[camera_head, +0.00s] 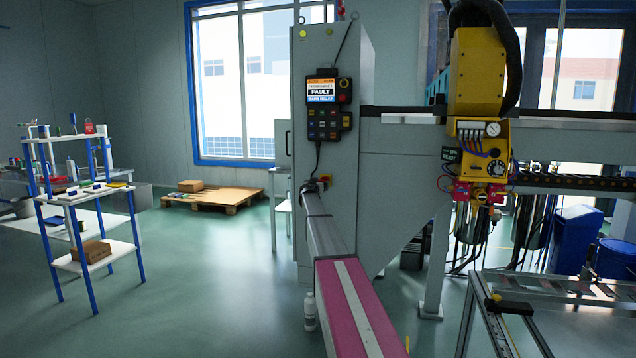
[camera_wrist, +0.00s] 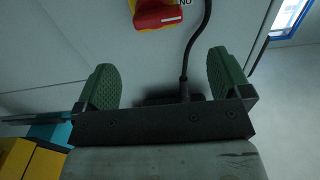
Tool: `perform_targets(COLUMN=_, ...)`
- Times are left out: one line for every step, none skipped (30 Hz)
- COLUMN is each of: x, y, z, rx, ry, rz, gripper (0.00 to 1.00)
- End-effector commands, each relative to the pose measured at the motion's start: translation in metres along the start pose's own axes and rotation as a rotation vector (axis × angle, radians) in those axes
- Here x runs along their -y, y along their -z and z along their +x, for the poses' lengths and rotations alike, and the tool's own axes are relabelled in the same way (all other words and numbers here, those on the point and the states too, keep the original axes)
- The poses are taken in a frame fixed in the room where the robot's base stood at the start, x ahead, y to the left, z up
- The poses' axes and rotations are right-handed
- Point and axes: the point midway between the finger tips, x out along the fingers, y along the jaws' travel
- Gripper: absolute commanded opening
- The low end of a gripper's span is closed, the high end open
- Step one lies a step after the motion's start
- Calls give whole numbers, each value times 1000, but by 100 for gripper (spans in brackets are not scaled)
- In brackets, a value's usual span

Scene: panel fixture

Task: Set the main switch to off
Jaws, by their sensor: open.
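The main switch (camera_wrist: 155,14) is a red handle on a yellow plate, cut off by the top edge of the wrist view. The lettering beside its right end reads "NO" in this view. The handle lies roughly sideways across the picture. In the head view my gripper (camera_head: 312,187) is beside the switch.
A pendant (camera_head: 324,105) showing "FAULT" hangs on the cabinet, and its black cable (camera_wrist: 190,50) runs down near my right pad. A yellow machine head (camera_head: 478,80) stands right. A shelf (camera_head: 85,195) and a pallet (camera_head: 212,198) are left, with open floor between.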

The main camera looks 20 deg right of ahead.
Motion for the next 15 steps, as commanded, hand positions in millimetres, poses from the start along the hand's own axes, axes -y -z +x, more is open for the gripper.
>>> perform_targets(x=0, y=0, z=6, rx=1, ry=0, rz=0, gripper=96)
perform_targets(x=0, y=0, z=9, rx=1, ry=-1, rz=0, gripper=96)
perform_targets(x=0, y=-1, z=14, rx=1, ry=-1, rz=0, gripper=96)
perform_targets(x=0, y=-1, z=18, rx=1, ry=-1, rz=-1, gripper=96)
perform_targets(x=1, y=-1, z=22, rx=1, ry=-1, rz=-1, gripper=96)
perform_targets(x=1, y=-1, z=29, rx=2, ry=-1, rz=-1, gripper=96)
perform_targets(x=1, y=-1, z=34, rx=2, ry=-1, rz=-1, gripper=96)
perform_targets(x=1, y=-1, z=39, rx=2, ry=-1, rz=-1, gripper=96)
perform_targets(x=1, y=-1, z=46, rx=2, ry=-1, rz=-1, gripper=96)
perform_targets(x=1, y=-1, z=52, rx=2, ry=-1, rz=-1, gripper=96)
perform_targets(x=2, y=-1, z=57, rx=2, ry=-1, rz=-1, gripper=96)
perform_targets(x=2, y=-1, z=65, rx=2, ry=-1, rz=-1, gripper=96)
perform_targets(x=2, y=-1, z=70, rx=3, ry=-1, rz=-1, gripper=96)
perform_targets(x=2, y=-1, z=75, rx=3, ry=-1, rz=-1, gripper=96)
perform_targets(x=1, y=-2, z=82, rx=3, ry=-2, rz=-1, gripper=96)
